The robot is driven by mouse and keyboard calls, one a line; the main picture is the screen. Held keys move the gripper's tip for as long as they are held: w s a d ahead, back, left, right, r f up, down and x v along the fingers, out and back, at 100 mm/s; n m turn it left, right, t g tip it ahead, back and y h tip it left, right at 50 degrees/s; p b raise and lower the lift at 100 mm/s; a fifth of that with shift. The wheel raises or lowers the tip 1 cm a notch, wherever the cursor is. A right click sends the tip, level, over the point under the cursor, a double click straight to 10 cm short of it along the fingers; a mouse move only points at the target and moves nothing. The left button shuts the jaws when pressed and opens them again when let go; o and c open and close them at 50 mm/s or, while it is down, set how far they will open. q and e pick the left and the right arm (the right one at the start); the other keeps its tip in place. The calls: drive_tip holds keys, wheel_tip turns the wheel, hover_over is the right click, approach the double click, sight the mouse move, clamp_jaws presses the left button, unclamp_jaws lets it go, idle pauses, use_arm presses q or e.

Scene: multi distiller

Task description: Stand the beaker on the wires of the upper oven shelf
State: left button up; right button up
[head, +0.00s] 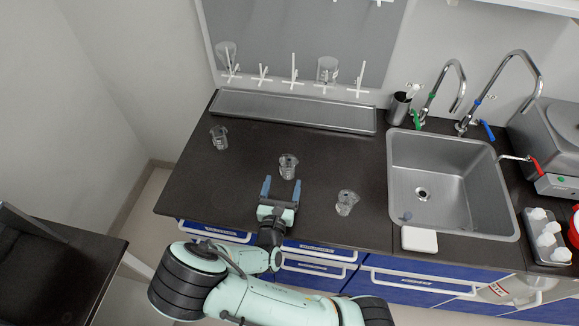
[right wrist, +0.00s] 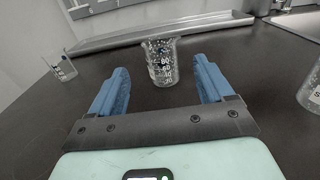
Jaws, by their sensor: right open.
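Three small glass beakers stand upright on the black counter. The middle beaker (head: 288,166) is just beyond my right gripper; it also shows in the right wrist view (right wrist: 161,62) with printed volume marks. Another beaker (head: 219,137) stands to the left and a third beaker (head: 346,202) to the right. My right gripper (head: 282,186) is open, its blue fingers pointing at the middle beaker, which lies ahead of and between the fingertips in the right wrist view, not gripped. No oven or oven shelf can be made out. My left gripper is not in view.
A steel tray (head: 295,110) lies along the back under a drying rack (head: 310,45) holding glassware. A sink (head: 450,185) with taps is at the right. Blue drawers (head: 320,252) are below the counter edge. A separate dark table (head: 60,270) is at lower left.

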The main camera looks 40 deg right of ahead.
sight(286, 170)
drive_tip(key=x, duration=0.4)
drive_tip(key=p+x, duration=0.1)
drive_tip(key=x, duration=0.3)
drive_tip(key=shift+w+d+f, duration=0.2)
drive_tip(key=shift+d, duration=0.1)
drive_tip(key=c, duration=1.1)
